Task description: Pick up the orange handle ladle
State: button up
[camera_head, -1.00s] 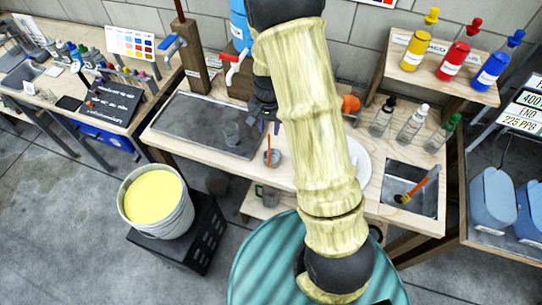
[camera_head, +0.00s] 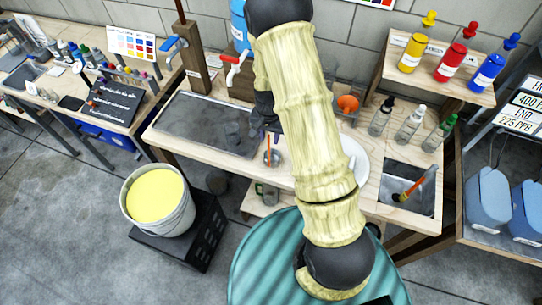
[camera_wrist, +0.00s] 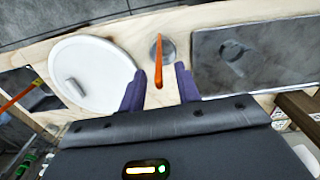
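The orange handle ladle (camera_head: 267,143) stands on the wooden bench with its grey bowl end down, between the dark tray and the white plate. In the wrist view its orange handle (camera_wrist: 158,62) points toward the gap between my fingers, with the round grey bowl (camera_wrist: 163,47) behind it. My gripper (camera_wrist: 160,86) is open, its two purple fingers on either side of the handle's near end. I cannot tell whether they touch it. In the head view my arm covers most of the gripper.
A dark tray (camera_head: 180,122) with a clear glass lies left of the ladle. A white plate (camera_wrist: 90,45) lies on its other side. An orange-handled brush (camera_head: 415,186) leans in the sink. Bottles stand at the right. A bucket of yellow liquid (camera_head: 157,196) stands in front.

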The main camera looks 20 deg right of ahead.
grip_shut()
jog(key=shift+r, duration=0.1)
notch_tip(320, 180, up, 10)
jog(key=b, duration=0.2)
jog(key=shift+b, duration=0.35)
dwell(0.4)
